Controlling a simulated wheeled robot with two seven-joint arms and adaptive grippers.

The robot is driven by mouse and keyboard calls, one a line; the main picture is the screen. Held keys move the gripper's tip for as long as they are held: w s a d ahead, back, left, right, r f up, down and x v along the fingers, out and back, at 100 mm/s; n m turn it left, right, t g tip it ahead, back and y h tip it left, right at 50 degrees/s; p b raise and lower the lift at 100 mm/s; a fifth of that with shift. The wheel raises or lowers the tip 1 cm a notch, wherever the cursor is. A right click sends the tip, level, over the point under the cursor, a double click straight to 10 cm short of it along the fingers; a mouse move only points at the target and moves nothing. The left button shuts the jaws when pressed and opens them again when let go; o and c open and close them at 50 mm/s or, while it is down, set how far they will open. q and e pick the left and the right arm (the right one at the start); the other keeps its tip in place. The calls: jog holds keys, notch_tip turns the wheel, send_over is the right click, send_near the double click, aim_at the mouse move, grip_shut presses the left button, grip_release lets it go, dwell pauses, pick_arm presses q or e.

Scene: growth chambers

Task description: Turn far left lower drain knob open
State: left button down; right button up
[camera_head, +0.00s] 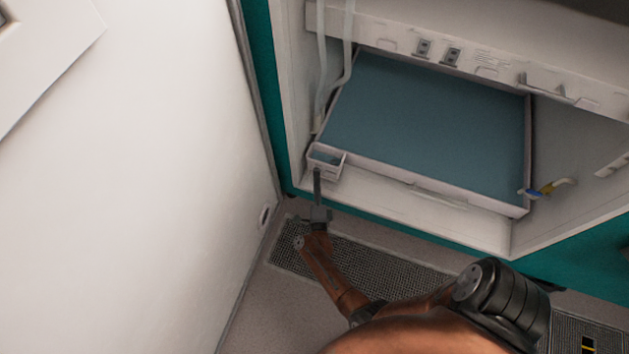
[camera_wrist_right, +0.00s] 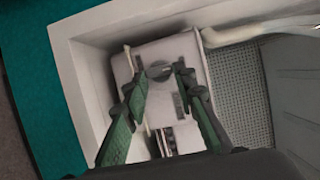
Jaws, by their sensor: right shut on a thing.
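My right gripper (camera_head: 317,175) reaches up to the small box (camera_head: 336,174) at the front left corner of the chamber's tray. In the right wrist view, the two fingers of my right gripper (camera_wrist_right: 160,75) stand on either side of a grey drain knob (camera_wrist_right: 157,68) on a pale box face. The gripper is shut on this knob, though the contact itself is hard to make out. In the head view the knob cannot be made out at the fingertips. My left gripper is not in view.
The chamber holds a blue-topped tray (camera_head: 425,120). Pale hoses (camera_head: 322,60) hang at its left. A blue and yellow valve (camera_head: 538,191) sits at the right front. A white wall (camera_head: 150,170) stands close on the left. A floor grate (camera_head: 360,263) lies in front.

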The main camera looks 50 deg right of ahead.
dwell(0.4)
jog(key=o, duration=1.2)
jog(key=shift+c, duration=0.2)
